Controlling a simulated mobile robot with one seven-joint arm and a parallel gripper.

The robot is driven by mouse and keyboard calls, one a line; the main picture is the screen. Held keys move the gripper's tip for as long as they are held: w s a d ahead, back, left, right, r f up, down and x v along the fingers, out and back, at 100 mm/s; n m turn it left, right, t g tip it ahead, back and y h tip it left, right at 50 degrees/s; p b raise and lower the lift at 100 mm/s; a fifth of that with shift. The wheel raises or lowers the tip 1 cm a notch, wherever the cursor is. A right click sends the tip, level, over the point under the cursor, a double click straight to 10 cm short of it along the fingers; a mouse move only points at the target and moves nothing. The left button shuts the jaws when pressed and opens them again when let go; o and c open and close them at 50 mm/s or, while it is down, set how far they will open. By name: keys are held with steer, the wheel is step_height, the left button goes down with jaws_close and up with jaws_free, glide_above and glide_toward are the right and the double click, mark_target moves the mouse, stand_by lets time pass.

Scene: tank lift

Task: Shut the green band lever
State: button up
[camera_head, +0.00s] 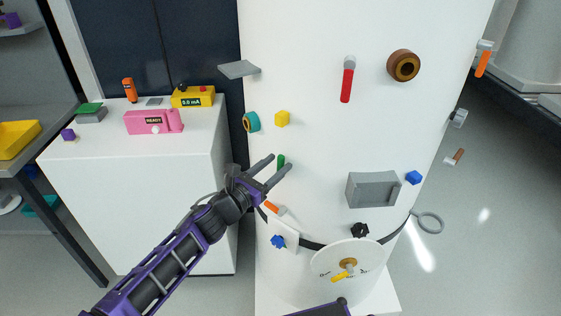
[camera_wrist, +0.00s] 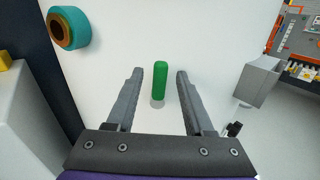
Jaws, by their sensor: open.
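The green band lever (camera_head: 281,161) is on the white tank wall, partly behind my fingers in the head view. In the wrist view the green lever (camera_wrist: 160,78) stands upright in the picture, with a pale grey base at its lower end. My gripper (camera_head: 279,164) reaches up from the lower left towards the lever. In the wrist view my gripper (camera_wrist: 160,73) is open, one finger on each side of the lever in the picture. Gaps show on both sides, and nothing is held. I cannot tell how far the fingertips are from the wall.
A teal ring (camera_head: 251,122) and yellow knob (camera_head: 282,118) are above the lever. An orange lever (camera_head: 271,207) is just below. A grey box (camera_head: 373,190) juts out at right; a red lever (camera_head: 347,84) is higher. A white cabinet (camera_head: 130,200) stands left of the tank.

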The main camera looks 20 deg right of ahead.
steer(key=shift+w+d, duration=0.15)
jaws_close()
stand_by(0.4)
